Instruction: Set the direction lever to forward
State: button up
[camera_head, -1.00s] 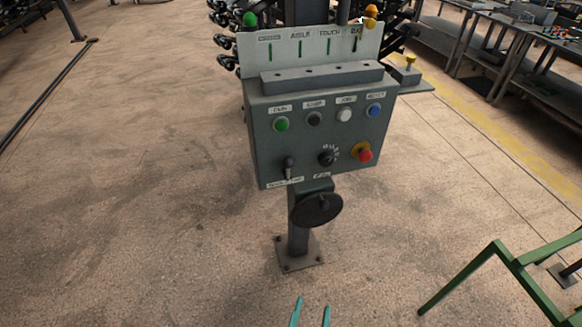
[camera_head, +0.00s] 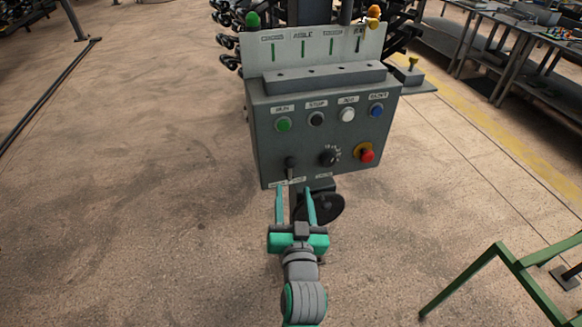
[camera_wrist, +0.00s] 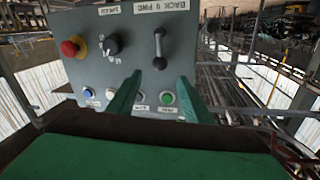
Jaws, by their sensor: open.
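The direction lever (camera_head: 290,166) is a small dark lever at the lower left of the grey control box's front. Its label is partly hidden by my gripper in the head view. In the wrist view, which is upside down, the lever (camera_wrist: 159,48) stands about upright in the picture near a label reading BACK FWD (camera_wrist: 161,7). It leans clearly to neither side. My gripper (camera_head: 294,190) is open and empty, just below the lever in the head view. In the wrist view its fingertips (camera_wrist: 160,78) are either side of the lever's line, apart from it.
The box (camera_head: 325,140) carries green, black, white and blue buttons, a rotary knob (camera_head: 327,156) and a red emergency stop (camera_head: 366,155) to the lever's right. A black handwheel (camera_head: 328,208) is below. A green frame (camera_head: 500,262) stands at right.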

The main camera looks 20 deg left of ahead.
aim_at(291, 167)
jog(key=x, duration=1)
jog(key=shift+w+a, duration=0.1)
jog(key=shift+w, duration=0.2)
grip_shut()
